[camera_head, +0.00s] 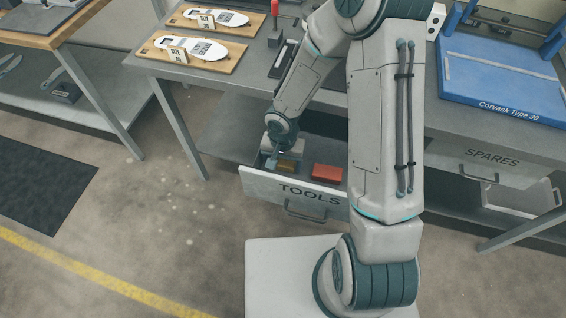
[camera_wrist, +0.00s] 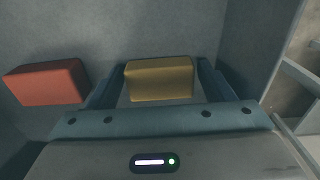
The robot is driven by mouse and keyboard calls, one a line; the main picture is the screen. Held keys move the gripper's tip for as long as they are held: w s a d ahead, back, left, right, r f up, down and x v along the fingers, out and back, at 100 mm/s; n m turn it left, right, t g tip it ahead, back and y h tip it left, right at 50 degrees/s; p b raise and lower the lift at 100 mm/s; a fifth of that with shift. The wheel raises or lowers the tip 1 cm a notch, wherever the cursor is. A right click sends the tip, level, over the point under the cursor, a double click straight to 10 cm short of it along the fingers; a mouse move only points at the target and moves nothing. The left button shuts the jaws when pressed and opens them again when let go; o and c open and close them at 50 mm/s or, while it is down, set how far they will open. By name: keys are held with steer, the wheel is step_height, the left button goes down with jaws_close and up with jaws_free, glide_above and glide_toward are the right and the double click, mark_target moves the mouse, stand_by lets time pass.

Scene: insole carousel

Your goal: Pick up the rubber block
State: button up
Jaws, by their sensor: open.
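Two blocks lie in the open drawer marked TOOLS (camera_head: 262,184): a yellow-tan block (camera_head: 288,165) and an orange-red block (camera_head: 327,173). I cannot tell from looks which is the rubber one. My gripper (camera_head: 276,163) reaches down into the drawer at its left end, at the tan block. In the wrist view my gripper (camera_wrist: 158,70) is open, with one finger on each side of the tan block (camera_wrist: 159,82). Gaps show on both sides, the right one narrow. The red block (camera_wrist: 47,83) lies outside the left finger.
The drawer walls stand close around my gripper. The workbench (camera_head: 200,75) above holds boards with white insoles (camera_head: 190,47), a red-handled tool (camera_head: 275,20) and a blue Corvask press (camera_head: 500,85). A shut SPARES drawer (camera_head: 490,160) is at right.

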mark_target(285, 162)
steer(key=c, duration=0.8)
steer(key=shift+o, duration=0.2)
steer(key=shift+r, duration=0.5)
steer(key=r, duration=0.2)
steer(key=r+p, duration=0.1)
steer(key=shift+d+r, duration=0.35)
steer(key=shift+r, duration=0.05)
steer(key=d+r+p, duration=0.2)
steer(key=d+r, duration=0.4)
steer(key=d, duration=0.5)
steer(key=shift+s+r, duration=0.15)
steer(key=shift+s, duration=0.05)
